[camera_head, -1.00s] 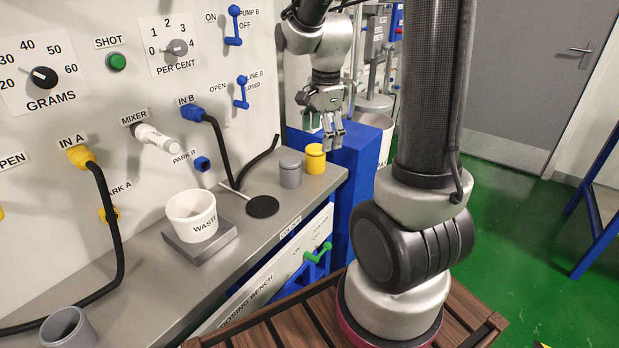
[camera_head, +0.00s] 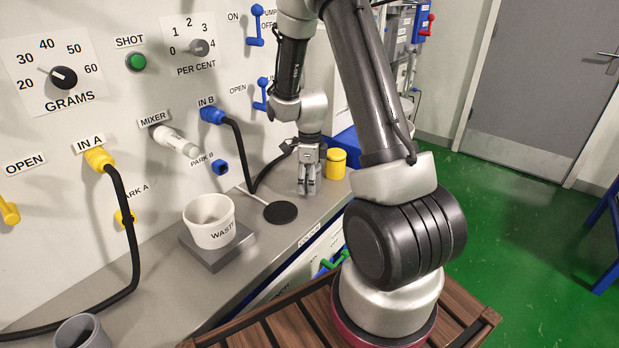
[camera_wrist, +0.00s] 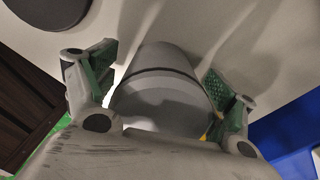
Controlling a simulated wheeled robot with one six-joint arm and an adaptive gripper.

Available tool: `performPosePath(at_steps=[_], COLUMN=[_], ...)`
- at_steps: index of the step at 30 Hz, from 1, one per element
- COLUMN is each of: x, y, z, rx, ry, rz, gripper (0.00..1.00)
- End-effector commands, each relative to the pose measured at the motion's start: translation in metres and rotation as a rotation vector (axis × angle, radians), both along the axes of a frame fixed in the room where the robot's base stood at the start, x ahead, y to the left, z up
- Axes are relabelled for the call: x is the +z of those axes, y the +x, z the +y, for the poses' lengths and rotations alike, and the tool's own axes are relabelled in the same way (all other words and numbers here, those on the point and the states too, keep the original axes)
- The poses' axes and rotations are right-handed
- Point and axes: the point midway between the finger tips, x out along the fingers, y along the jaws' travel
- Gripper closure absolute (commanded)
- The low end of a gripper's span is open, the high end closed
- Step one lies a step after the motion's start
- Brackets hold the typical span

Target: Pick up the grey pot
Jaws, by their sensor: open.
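The grey pot (camera_wrist: 165,90), a plain round pot with a dark line round it, shows in the wrist view between the two green-padded fingers of my gripper (camera_wrist: 162,78). The fingers stand open on either side of it, with a visible gap at least on the left. In the head view my gripper (camera_head: 309,190) points down over the bench by the yellow pot (camera_head: 336,165). There it hides most or all of the grey pot.
The yellow pot stands close to the right of my gripper. A black round disc (camera_head: 281,212) lies on the bench to the left, and a white waste cup (camera_head: 209,220) stands on a grey scale. A hose (camera_head: 236,150) hangs behind. An open grey cup (camera_head: 82,332) is at lower left.

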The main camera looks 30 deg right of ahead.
Motion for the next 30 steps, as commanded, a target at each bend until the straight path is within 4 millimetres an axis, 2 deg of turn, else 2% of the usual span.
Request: performPosePath(at_steps=[6,14,25,30], x=[-0.001,-0.001,0.000,0.019], y=[0.000,0.000,0.000,0.001], z=[0.000,0.000,0.000,0.000], rx=[0.001,0.001,0.001,0.001], ry=[0.000,0.000,0.000,-0.001], rz=[0.000,0.000,-0.001,-0.006], gripper=[0.16,0.62,0.63,0.63])
